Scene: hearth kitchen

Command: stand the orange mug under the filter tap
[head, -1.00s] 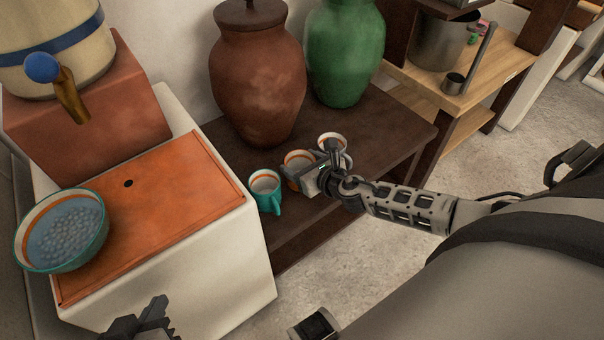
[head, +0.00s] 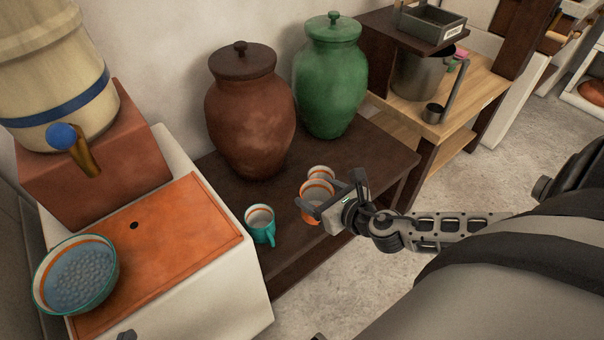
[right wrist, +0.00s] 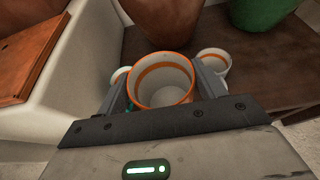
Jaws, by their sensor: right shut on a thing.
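The orange mug (head: 313,207), pale inside with an orange rim and band, is between the fingers of my right gripper (head: 322,199) at the dark bench. In the right wrist view the mug (right wrist: 163,92) is upright, mouth up, with a finger on each side. I cannot tell its exact height over the bench. The filter tap (head: 82,157), a brass spout with a blue knob, is on the cream crock (head: 50,85) at the left. Bare orange counter top lies in front of it.
A teal mug (head: 264,231) stands left of the orange mug; another orange-banded mug (head: 320,172) stands just behind it. A brown jar (head: 248,120) and a green jar (head: 331,90) stand behind. A teal-rimmed bowl (head: 76,277) sits at the counter's left front.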

